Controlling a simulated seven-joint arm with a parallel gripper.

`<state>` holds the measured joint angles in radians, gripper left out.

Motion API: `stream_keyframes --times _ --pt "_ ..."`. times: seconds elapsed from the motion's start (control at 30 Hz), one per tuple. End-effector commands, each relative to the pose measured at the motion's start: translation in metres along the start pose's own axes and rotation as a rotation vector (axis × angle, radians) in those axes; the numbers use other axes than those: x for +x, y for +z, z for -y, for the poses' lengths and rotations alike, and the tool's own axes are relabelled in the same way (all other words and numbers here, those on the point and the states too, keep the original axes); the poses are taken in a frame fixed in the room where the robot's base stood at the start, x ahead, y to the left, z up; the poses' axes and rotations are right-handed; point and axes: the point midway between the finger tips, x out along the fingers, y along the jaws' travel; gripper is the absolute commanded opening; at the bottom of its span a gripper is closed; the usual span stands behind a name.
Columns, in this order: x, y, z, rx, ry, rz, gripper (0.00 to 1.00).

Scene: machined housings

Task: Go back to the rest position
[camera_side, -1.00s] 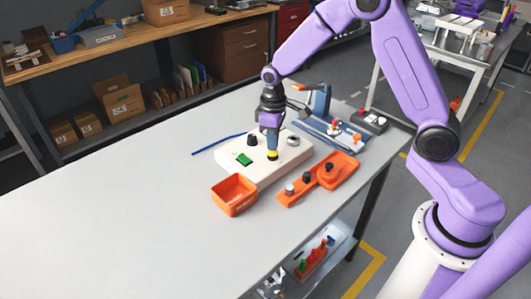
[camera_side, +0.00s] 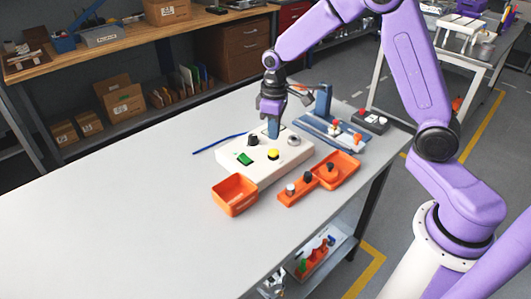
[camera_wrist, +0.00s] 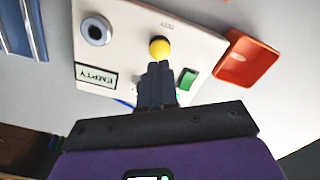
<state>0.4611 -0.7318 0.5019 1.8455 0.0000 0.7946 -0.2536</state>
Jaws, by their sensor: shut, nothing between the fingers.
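My gripper (camera_side: 274,130) is purple with blue-grey fingers. It is shut and empty, pointing down above the back part of the white housing (camera_side: 249,170). In the wrist view the shut fingertips (camera_wrist: 158,68) appear just below the yellow button (camera_wrist: 159,48). The yellow button (camera_side: 273,154) stands clear of the fingers on the housing's top. The housing also bears a green switch (camera_side: 244,159), a black knob (camera_side: 252,140) and a grey round fitting (camera_side: 294,141). A label reading EMPTY (camera_wrist: 96,76) shows in the wrist view.
An orange bin (camera_side: 234,195) stands at the housing's front left. An orange tray (camera_side: 336,170) and a holder with knobs (camera_side: 298,190) lie to the right. A blue upright stand (camera_side: 323,100) is behind. The table's left side (camera_side: 120,190) is clear.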

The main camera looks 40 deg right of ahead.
Motion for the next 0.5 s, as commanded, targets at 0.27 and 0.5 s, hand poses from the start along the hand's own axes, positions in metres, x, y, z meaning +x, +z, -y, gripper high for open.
stream_keyframes --times 0.27,0.5 --pt "-0.001 0.001 0.002 -0.004 0.000 -0.001 0.00" --pt "-0.025 0.025 0.047 -0.093 0.001 -0.010 0.00"
